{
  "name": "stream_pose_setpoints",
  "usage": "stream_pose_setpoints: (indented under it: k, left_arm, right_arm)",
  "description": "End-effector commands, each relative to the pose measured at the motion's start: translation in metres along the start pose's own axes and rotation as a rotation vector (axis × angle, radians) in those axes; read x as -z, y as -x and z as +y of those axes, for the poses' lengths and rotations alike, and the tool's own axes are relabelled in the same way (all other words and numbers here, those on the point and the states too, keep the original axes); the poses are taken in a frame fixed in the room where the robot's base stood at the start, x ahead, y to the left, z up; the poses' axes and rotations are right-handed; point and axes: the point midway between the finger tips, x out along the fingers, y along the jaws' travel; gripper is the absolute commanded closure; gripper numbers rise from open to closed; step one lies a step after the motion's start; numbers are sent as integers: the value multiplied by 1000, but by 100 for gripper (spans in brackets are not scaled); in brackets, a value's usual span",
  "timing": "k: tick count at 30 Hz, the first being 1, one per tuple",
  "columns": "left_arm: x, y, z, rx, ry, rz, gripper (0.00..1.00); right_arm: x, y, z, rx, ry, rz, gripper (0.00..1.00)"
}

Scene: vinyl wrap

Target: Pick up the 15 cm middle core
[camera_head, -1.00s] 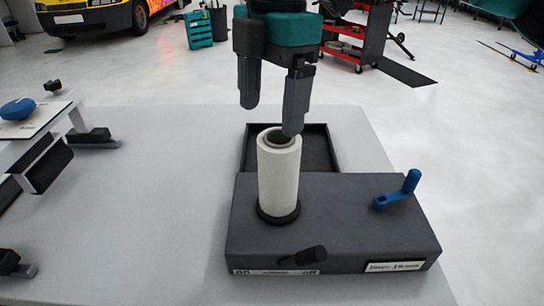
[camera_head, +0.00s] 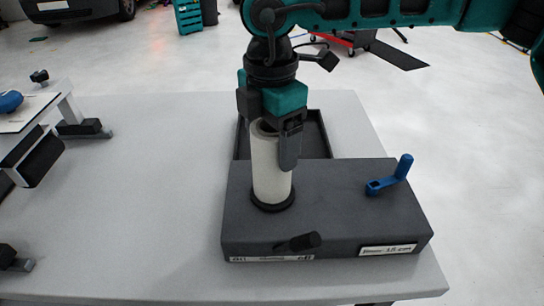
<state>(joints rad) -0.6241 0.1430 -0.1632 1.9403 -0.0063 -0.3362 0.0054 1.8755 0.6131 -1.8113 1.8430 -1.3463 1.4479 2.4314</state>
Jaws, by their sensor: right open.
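The middle core is a pale grey-white tube (camera_head: 268,172) standing upright on a black round base on a dark grey box-shaped machine (camera_head: 335,205). My right gripper (camera_head: 273,158) points down at the top of the tube. One finger is in front of the tube's right side; the other is hidden behind the tube or the gripper body. The jaws are open, and the tube still stands on its base. My left gripper is not in view.
A blue crank handle (camera_head: 391,176) rises from the machine's right side, and a black lever (camera_head: 298,242) is at its front. A black tray (camera_head: 315,135) lies behind the machine. A stand with a dark roller (camera_head: 35,158) is at the left. The table's (camera_head: 150,190) middle left is clear.

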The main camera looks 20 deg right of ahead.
Motion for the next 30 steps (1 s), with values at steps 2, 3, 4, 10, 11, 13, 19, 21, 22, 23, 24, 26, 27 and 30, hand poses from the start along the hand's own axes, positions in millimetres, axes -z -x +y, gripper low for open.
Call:
stream_pose_setpoints:
  k: [2, 3, 4, 10, 11, 13, 19, 21, 22, 23, 24, 26, 27, 30]
  left_arm:
    - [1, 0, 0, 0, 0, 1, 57]
    - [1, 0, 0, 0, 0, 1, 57]
    - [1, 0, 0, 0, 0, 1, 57]
    - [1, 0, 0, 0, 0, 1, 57]
    - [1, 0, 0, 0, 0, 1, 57]
    - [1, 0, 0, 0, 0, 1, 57]
    - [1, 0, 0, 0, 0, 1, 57]
    - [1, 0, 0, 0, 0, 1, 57]
    - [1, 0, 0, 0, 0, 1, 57]
    - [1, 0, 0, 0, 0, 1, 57]
    - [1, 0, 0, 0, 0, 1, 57]
    - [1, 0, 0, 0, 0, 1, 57]
    - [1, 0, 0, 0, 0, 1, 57]
    - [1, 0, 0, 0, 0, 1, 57]
  right_arm:
    - [0, -8, 0, 1, 1, 1, 19]
    - [0, -11, -1, 1, 1, 1, 19]
    - [0, -12, 0, 1, 1, 2, 19]
    - [0, -13, 0, 0, 1, 2, 19]
    - [0, -13, 0, 0, 0, 2, 20]
    - [0, -13, 0, 0, 0, 2, 27]
    - [0, -13, 0, 0, 0, 2, 46]
    - [0, -12, 0, 0, 0, 2, 53]
    - [0, -12, 0, 0, 0, 2, 56]
    - [0, -12, 0, 0, 0, 2, 59]
    - [0, -12, 0, 0, 0, 2, 62]
    - [0, -12, 0, 0, 0, 2, 68]
    - [0, -12, 0, 0, 0, 2, 72]
    - [0, -12, 0, 0, 0, 2, 82]
